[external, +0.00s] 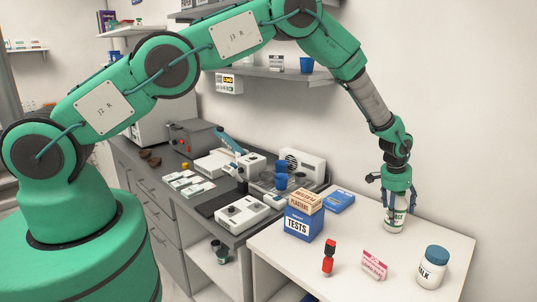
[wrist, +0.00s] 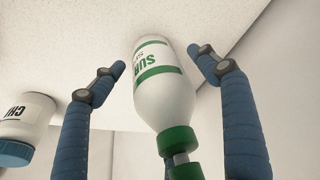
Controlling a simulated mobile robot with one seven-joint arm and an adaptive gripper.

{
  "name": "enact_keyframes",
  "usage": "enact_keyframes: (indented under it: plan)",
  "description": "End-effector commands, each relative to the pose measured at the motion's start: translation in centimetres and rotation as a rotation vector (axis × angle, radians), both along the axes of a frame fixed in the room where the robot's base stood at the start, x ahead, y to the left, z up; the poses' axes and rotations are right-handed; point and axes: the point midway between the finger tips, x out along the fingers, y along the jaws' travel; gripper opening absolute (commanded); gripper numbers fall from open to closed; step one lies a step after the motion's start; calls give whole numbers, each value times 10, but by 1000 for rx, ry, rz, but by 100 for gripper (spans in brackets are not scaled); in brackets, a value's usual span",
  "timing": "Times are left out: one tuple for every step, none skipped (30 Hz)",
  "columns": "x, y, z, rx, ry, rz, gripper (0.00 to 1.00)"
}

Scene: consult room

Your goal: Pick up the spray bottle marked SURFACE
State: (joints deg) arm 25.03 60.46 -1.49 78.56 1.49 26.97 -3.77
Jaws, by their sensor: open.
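The spray bottle marked SURFACE (wrist: 160,95) is white with green lettering and a green collar; only "SUR" reads clearly in the wrist view. In the external view the bottle (external: 394,219) stands on the white table, its upper part hidden by my gripper (external: 396,192). In the wrist view my gripper (wrist: 160,65) is open, one blue finger on each side of the bottle. Gaps show between the fingers and the bottle's body.
A white jar with a blue lid (external: 432,267), a pink-and-white card (external: 374,265), a red bottle (external: 328,258), a blue TESTS box (external: 304,224) and a flat blue box (external: 338,201) stand on the table (external: 300,270). A wall rises behind.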

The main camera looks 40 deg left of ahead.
Motion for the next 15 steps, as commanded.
enact_keyframes:
  plan:
    - [1,0,-3,0,0,0,74]
    - [1,0,-4,0,0,0,74]
    - [1,0,-6,0,0,0,74]
    - [2,-1,-7,0,0,0,74]
    - [2,-1,-7,0,0,0,74]
    - [2,-1,-8,0,0,0,74]
    - [2,-1,-8,0,-1,0,74]
    - [2,-1,-8,0,-1,0,74]
    - [2,-1,-8,0,0,0,74]
    - [2,-1,-8,0,0,0,74]
    - [2,-1,-8,0,0,0,74]
    - [2,-1,-8,0,0,0,74]
    - [2,-1,-8,0,0,0,74]
    - [2,-1,-8,0,0,0,74]
    - [2,-1,-8,0,0,0,74]
